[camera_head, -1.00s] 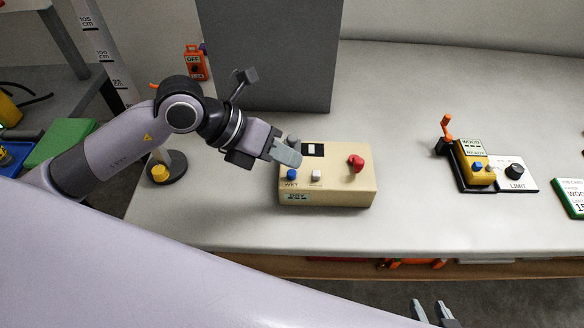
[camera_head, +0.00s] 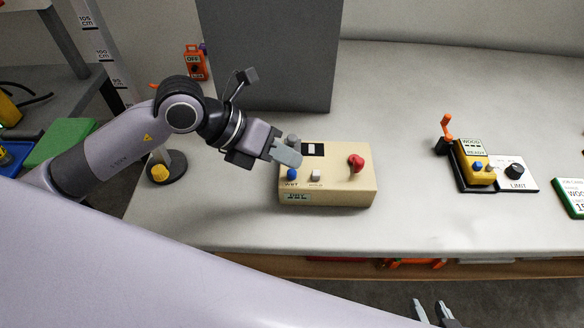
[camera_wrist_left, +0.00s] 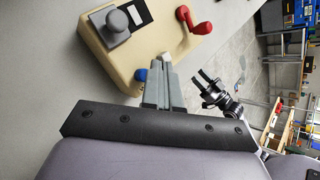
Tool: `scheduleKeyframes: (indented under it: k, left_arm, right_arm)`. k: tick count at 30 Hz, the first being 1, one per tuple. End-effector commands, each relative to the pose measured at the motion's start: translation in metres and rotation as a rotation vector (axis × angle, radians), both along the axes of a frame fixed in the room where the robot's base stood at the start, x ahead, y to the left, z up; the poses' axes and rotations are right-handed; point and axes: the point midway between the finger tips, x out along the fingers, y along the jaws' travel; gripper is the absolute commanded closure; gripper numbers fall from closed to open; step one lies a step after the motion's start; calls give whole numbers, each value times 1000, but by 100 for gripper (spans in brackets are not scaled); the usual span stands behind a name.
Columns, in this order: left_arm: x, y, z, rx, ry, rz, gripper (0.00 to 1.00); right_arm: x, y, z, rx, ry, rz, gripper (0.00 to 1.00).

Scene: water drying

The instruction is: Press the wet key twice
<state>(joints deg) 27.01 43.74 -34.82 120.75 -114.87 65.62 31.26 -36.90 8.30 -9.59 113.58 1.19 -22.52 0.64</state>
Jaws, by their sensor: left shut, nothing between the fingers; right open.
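A beige box (camera_head: 340,190) stands on the table. Its front edge carries a blue key (camera_head: 291,174) with the label WET below it and a white key (camera_head: 316,175) to its right. A red lever (camera_head: 356,162) and a grey knob (camera_head: 293,140) are also on top. My left gripper (camera_head: 292,161) is shut and empty, its fingertips over the left end of the box near the blue key. In the left wrist view the fingers (camera_wrist_left: 163,82) partly cover the blue key (camera_wrist_left: 141,75); contact cannot be told. My right gripper (camera_head: 433,309) is open at the bottom edge, away from the box.
A tall grey panel (camera_head: 270,60) stands behind the box. A yellow wood meter (camera_head: 474,165) with an orange handle and a LIMIT dial (camera_head: 515,171) sits to the right. An orange bottle (camera_head: 195,63) is at the back left. Table between box and meter is clear.

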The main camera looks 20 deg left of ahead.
Motion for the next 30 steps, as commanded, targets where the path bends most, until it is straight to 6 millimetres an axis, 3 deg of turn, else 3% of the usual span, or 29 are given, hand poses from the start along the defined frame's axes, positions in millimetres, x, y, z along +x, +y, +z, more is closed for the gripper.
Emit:
scheduleKeyframes:
  k: [6,30]
  left_arm:
    - [0,0,-9,0,0,0,100]
    - [0,0,-14,0,0,0,100]
  right_arm:
    - [0,0,-8,1,0,1,57]
    - [0,1,-12,2,-1,1,57]
